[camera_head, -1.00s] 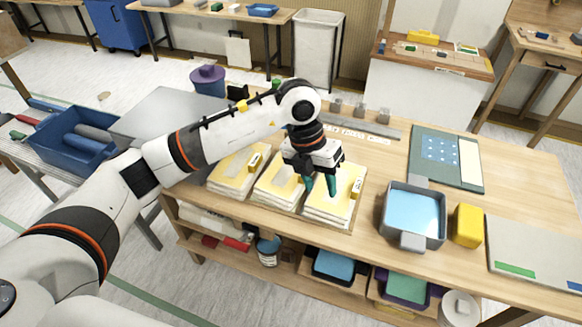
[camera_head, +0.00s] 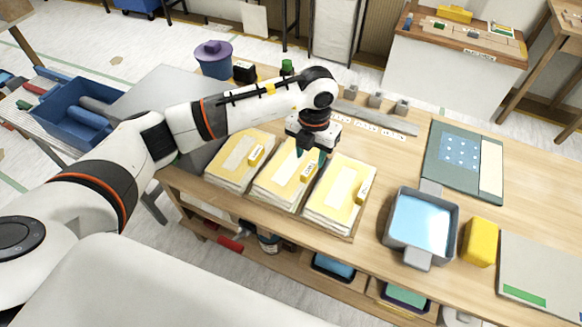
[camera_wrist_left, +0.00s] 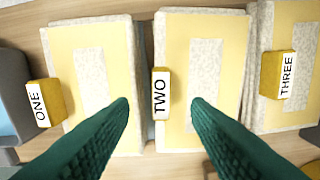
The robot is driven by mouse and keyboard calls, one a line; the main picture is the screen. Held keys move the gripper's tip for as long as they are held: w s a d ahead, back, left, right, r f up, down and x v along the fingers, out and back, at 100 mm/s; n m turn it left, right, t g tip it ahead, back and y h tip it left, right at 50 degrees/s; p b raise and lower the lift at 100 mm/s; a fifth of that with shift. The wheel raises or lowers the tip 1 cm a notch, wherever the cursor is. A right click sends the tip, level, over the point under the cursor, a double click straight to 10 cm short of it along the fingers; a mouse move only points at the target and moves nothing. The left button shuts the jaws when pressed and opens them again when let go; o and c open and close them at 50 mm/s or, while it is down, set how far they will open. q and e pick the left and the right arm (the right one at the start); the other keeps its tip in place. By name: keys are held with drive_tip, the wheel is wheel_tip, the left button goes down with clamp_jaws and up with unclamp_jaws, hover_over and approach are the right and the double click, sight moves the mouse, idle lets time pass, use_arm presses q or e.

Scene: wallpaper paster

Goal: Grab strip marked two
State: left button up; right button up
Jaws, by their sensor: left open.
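Three stacks of pale yellow strips lie side by side on the wooden table, each with a yellow marker block. The middle stack (camera_head: 280,180) carries the block marked TWO (camera_wrist_left: 161,95), at the stack's left edge in the left wrist view. This block also shows in the head view (camera_head: 309,172). My left gripper (camera_head: 312,158) is open and empty over the far part of the middle stack. In the wrist view its green fingertips (camera_wrist_left: 160,102) appear on either side of the TWO block; their height above it is unclear. My right gripper is out of view.
The stack marked ONE (camera_wrist_left: 92,65) and the stack marked THREE (camera_wrist_left: 305,105) flank the middle one closely. A grey tray with blue contents (camera_head: 388,232), a yellow block (camera_head: 480,242) and a teal board (camera_head: 440,170) are to the right. A metal bar (camera_head: 385,120) lies behind.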

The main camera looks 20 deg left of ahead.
sight(309, 168)
use_arm(q)
drive_tip(key=shift+f, duration=0.35)
wheel_tip(309, 168, down, 4)
drive_tip(key=shift+r+p, duration=0.2)
drive_tip(key=shift+p, duration=0.5)
drive_tip(key=shift+f, duration=0.5)
clamp_jaws()
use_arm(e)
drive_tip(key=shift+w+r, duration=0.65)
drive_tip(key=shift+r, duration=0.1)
